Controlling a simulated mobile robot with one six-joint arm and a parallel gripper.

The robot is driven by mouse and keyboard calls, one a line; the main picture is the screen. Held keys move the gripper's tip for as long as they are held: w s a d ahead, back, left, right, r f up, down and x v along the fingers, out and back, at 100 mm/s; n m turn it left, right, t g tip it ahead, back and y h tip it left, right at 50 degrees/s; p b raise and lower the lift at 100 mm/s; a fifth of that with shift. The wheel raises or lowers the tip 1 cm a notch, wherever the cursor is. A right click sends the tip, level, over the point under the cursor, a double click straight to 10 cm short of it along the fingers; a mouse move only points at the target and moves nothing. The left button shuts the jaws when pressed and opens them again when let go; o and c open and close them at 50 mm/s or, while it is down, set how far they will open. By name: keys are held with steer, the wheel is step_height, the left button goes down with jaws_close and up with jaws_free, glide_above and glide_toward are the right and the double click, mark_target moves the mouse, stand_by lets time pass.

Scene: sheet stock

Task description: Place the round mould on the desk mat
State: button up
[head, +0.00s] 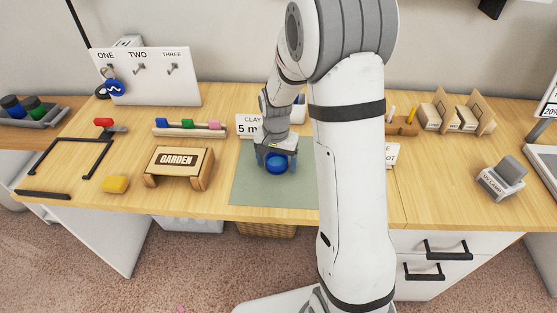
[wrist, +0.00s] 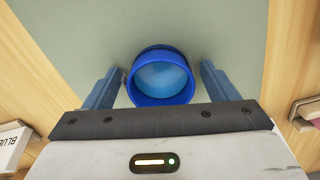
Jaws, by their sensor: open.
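The round mould is a blue, open-topped cup shape. In the wrist view the mould (wrist: 162,76) stands upright on the grey-green desk mat (wrist: 220,28). In the head view the mould (head: 275,163) shows near the middle of the visible part of the mat (head: 262,193). My gripper (wrist: 162,85) is open, with one blue finger on each side of the mould. A gap shows at the right finger; the left finger is very close to the mould, and I cannot tell if they touch. In the head view my gripper (head: 276,164) is low over the mat. My arm hides the mat's right part.
The GARDEN block (head: 178,165) and a yellow piece (head: 116,184) lie left of the mat. A CLAY sign (head: 249,125) stands behind it. A rack with coloured pegs (head: 190,128) is at the back left. A grey stand (head: 502,178) is at the right. Bare desk lies right of my arm.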

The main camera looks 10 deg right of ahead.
mark_target(277, 160)
step_height(277, 160, up, 12)
steer(key=s+r+n+t, duration=0.1)
steer(key=s+r+n, duration=0.1)
steer(key=s, duration=0.8)
steer(key=s+r+n+t, duration=0.1)
steer(key=s+r+n, duration=0.2)
steer(key=s, duration=0.7)
steer(key=shift+s+d+r+n, duration=0.25)
steer(key=shift+s+d+n, duration=0.15)
steer(key=shift+n, duration=0.2)
steer(key=shift+r+t+p, duration=0.3)
steer(key=shift+r+p, duration=0.6)
steer(key=shift+p, duration=0.1)
